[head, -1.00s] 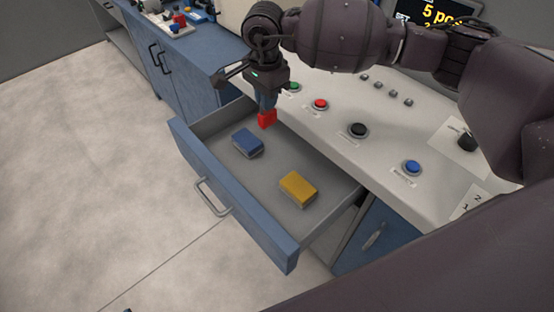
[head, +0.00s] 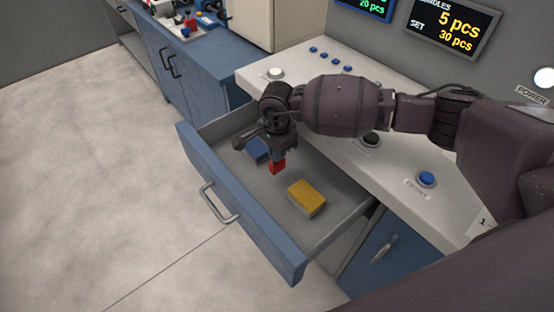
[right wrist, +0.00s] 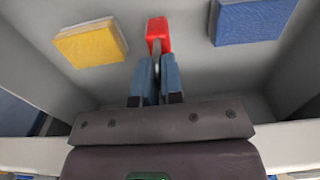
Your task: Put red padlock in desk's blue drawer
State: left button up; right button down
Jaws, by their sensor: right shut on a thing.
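The red padlock (head: 277,167) is held by my right gripper (head: 276,154) inside the open blue drawer (head: 235,205). In the right wrist view the padlock's red body (right wrist: 158,35) sticks out beyond the blue fingertips (right wrist: 157,70), which are shut on its grey shackle. The drawer's grey floor lies below it. I cannot tell whether the padlock touches the floor. My left gripper is not in view.
In the drawer lie a yellow block (head: 307,197), nearer the front right, and a blue block (head: 257,150), behind the gripper. The white console (head: 410,200) with buttons borders the drawer's right side. A blue cabinet (head: 190,60) stands at the back left.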

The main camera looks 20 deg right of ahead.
jog(key=shift+f, duration=1.9)
jog(key=shift+f+b, duration=0.15)
jog(key=shift+b, duration=0.2)
jog(key=c, duration=1.2)
grip_release()
jog(key=shift+c, duration=0.2)
notch_tip(320, 180, up, 12)
jog(key=shift+r+p, duration=0.2)
jog(key=shift+p, duration=0.6)
